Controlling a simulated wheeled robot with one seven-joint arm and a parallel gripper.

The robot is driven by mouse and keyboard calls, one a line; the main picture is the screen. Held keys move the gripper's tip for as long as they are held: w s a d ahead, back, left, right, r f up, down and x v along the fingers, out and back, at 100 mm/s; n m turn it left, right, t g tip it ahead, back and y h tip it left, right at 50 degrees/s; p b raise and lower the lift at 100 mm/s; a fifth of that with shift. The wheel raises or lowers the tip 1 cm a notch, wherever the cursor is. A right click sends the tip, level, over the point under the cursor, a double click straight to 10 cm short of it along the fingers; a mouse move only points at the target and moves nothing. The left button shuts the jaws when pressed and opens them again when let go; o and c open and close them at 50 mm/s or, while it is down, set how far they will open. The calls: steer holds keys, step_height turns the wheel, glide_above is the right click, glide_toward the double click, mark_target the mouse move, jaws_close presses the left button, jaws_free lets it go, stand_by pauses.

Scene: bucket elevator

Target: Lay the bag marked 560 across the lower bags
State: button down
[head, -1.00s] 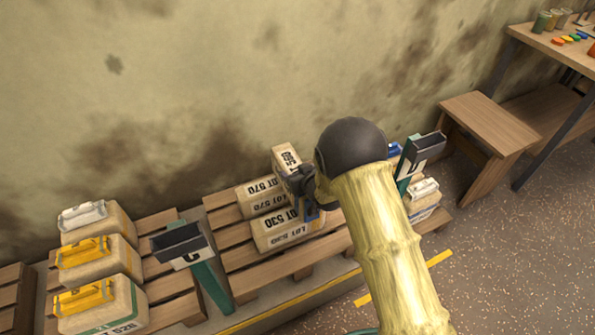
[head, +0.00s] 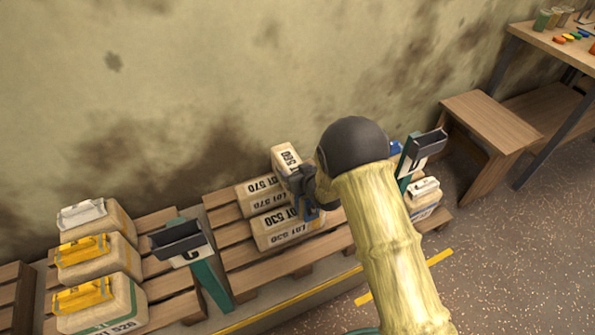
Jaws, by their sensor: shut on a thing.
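The bag marked 560 (head: 286,159) is beige and shows above the right part of the lower bags, turned crosswise to them. My gripper (head: 303,190) is shut on it at its near right side, with dark fingers partly over the bag. The lower bags lie side by side on a wooden pallet: the bag marked 570 (head: 257,194) behind and the bag marked 530 (head: 276,230) in front. My arm and gripper hide their right ends. I cannot tell whether the 560 bag touches them.
A stack of bags with yellow and white tops (head: 92,262) stands at left. Another post with a dark tray (head: 424,146) and a small bag (head: 424,193) are at right, near a wooden bench (head: 490,120).

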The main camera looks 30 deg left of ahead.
steer(key=shift+w+r, duration=0.1)
steer(key=shift+r, duration=0.05)
steer(key=shift+c, duration=1.4)
jaws_free()
steer(key=shift+o, duration=0.4)
steer(key=shift+s+d+f, duration=0.1)
steer(key=shift+s+f, duration=0.1)
steer(key=shift+f, duration=0.2)
steer(key=shift+s+d+r, duration=0.2)
steer(key=shift+d+r, duration=0.15)
steer(key=shift+r, duration=0.05)
steer(key=p+v, duration=0.2)
steer(key=v, duration=1.4)
steer(key=shift+d, duration=0.15)
